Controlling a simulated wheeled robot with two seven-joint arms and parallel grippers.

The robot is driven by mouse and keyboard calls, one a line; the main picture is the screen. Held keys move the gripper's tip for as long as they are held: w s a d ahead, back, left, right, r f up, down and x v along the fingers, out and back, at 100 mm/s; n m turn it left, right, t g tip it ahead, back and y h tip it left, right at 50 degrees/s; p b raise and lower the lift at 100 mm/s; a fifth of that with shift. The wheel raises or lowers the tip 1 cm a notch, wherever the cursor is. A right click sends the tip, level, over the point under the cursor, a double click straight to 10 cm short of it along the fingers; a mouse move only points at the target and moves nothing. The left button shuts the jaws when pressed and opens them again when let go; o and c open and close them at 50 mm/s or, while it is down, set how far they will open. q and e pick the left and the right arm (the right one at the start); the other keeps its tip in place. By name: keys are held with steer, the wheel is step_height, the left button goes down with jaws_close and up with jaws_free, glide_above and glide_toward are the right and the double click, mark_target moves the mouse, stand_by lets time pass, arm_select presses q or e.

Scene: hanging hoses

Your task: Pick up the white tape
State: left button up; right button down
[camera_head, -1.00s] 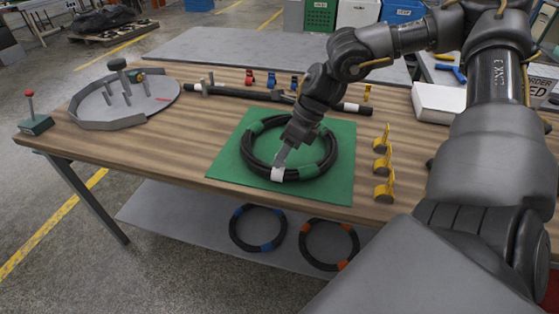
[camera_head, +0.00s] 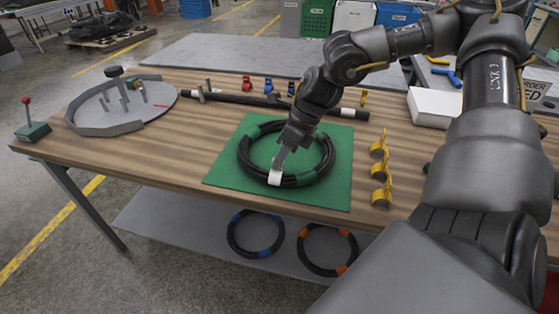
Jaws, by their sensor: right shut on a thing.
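The white tape (camera_head: 275,178) is a short white band around the near side of a coiled black hose (camera_head: 242,160). The coil lies on a green mat (camera_head: 335,192) on the wooden table and also carries green bands. My right gripper (camera_head: 278,166) points down at the white tape and is shut on it. The arm hides part of the coil's far side. My left gripper is not in view.
Yellow clamps (camera_head: 381,172) stand right of the mat. A straight black hose (camera_head: 240,98) lies behind it. A grey round fixture (camera_head: 105,125) and a red-knobbed box (camera_head: 32,132) are at left. Banded hose rings (camera_head: 256,252) lie on the lower shelf.

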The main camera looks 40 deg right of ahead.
step_height(320, 180, up, 17)
steer(key=shift+r, duration=0.15)
steer(key=shift+a, duration=0.1)
stand_by(1.6)
